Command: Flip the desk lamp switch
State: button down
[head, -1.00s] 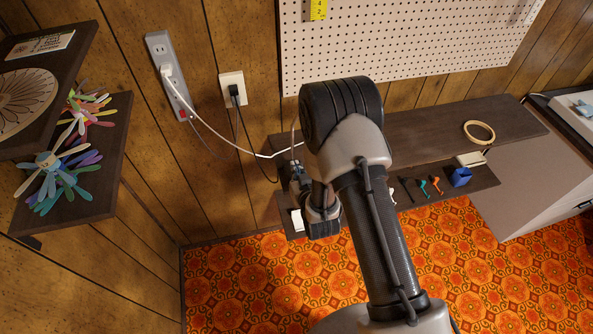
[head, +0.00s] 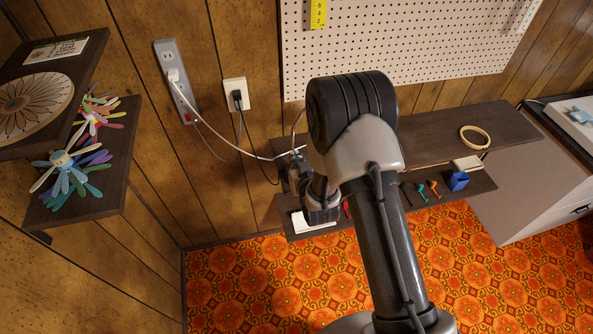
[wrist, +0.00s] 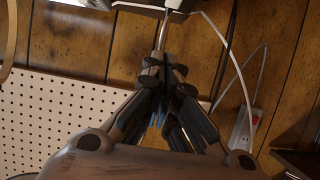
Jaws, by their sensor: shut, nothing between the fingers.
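I cannot clearly make out the desk lamp or its switch; my arm covers that part of the shelf in the head view. In the wrist view, a pale object (wrist: 172,4) is cut off by the top edge, with a white cord beside it and a thin metal rod (wrist: 162,30) below it. I cannot tell whether these belong to the lamp. My gripper (wrist: 166,72) is shut and empty, its tips close to the rod; contact is unclear. In the head view my gripper (head: 296,172) is by the left end of the dark shelf, partly hidden.
A power strip (head: 176,80) and an outlet (head: 235,92) are on the wood wall, with cords hanging toward the shelf (head: 420,140). A wooden hoop (head: 474,137) and a blue holder (head: 458,181) are at right. A pegboard (head: 420,45) is above. Patterned floor lies in front.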

jog(key=s+d, duration=0.2)
jog(key=s, duration=0.7)
jog(key=shift+s+d+p, duration=0.2)
jog(key=shift+d+p, duration=0.15)
jog(key=shift+r, duration=0.1)
jog(key=shift+r, duration=0.1)
jog(key=s+d+r+m+g+h, duration=0.15)
jog(key=d+r, duration=0.25)
jog(key=r, duration=0.5)
jog(key=d+r+g+h, duration=0.1)
jog(key=d+r+g, duration=0.15)
jog(key=r, duration=0.65)
jog(key=s+d+r+m+g, duration=0.1)
jog(key=s+r, duration=0.4)
jog(key=s, duration=0.7)
jog(key=s+d+r+g+h, duration=0.1)
jog(key=s+d+r+g, duration=0.2)
jog(key=s, duration=1)
jog(key=d+r, duration=0.2)
jog(key=d, duration=0.1)
jog(key=shift+s+r+m, duration=0.2)
jog(key=shift+r+m, duration=0.05)
jog(key=shift+m, duration=0.1)
